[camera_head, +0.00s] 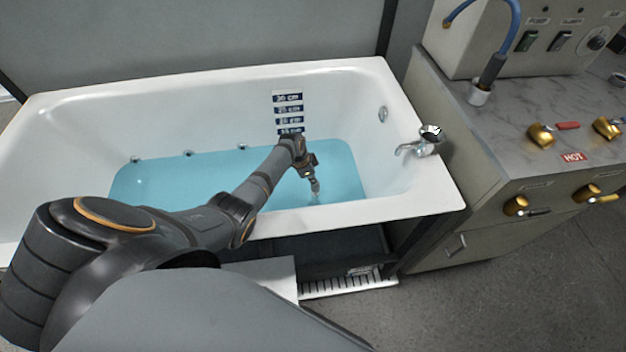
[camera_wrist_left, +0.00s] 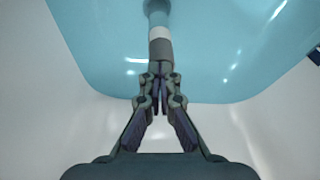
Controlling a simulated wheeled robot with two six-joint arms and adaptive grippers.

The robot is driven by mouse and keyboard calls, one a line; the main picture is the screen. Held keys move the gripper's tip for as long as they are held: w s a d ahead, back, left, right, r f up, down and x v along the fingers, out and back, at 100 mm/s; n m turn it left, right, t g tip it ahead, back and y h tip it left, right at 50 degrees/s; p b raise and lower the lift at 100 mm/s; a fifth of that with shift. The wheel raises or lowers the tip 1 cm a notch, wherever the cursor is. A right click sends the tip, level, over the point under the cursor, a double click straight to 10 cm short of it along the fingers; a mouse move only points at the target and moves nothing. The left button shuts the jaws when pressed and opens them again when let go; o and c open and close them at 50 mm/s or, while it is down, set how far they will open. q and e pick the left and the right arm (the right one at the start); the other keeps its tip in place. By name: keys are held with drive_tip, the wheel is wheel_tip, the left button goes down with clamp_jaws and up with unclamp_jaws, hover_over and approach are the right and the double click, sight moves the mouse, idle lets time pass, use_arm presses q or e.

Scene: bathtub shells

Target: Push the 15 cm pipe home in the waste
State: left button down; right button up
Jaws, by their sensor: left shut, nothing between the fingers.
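My left gripper (camera_head: 311,176) reaches down into the bathtub near its right end. In the left wrist view the gripper (camera_wrist_left: 160,98) is shut, with nothing held between its fingers. A short upright pipe (camera_wrist_left: 160,47), grey with a pale band, stands in the blue water right beyond the fingertips. I cannot tell whether they touch it. The pipe also shows small below the gripper in the head view (camera_head: 316,196). My right gripper is not in view.
The white bathtub (camera_head: 180,88) holds shallow blue water (camera_head: 150,185). Blue depth labels (camera_head: 289,112) are on its back wall. A chrome tap (camera_head: 418,147) is at the right rim. A marble-topped counter (camera_head: 500,140) with brass knobs and a blue hose stands to the right.

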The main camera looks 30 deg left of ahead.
use_arm(q)
drive_tip(key=shift+f, duration=0.15)
wheel_tip(320, 180, up, 3)
drive_tip(key=p, duration=0.3)
drive_tip(key=shift+a+r, duration=0.2)
drive_tip(key=shift+r, duration=0.2)
drive_tip(key=v, duration=1.1)
drive_tip(key=shift+s+r, duration=0.15)
drive_tip(key=shift+r, duration=0.05)
drive_tip(key=shift+r, duration=0.1)
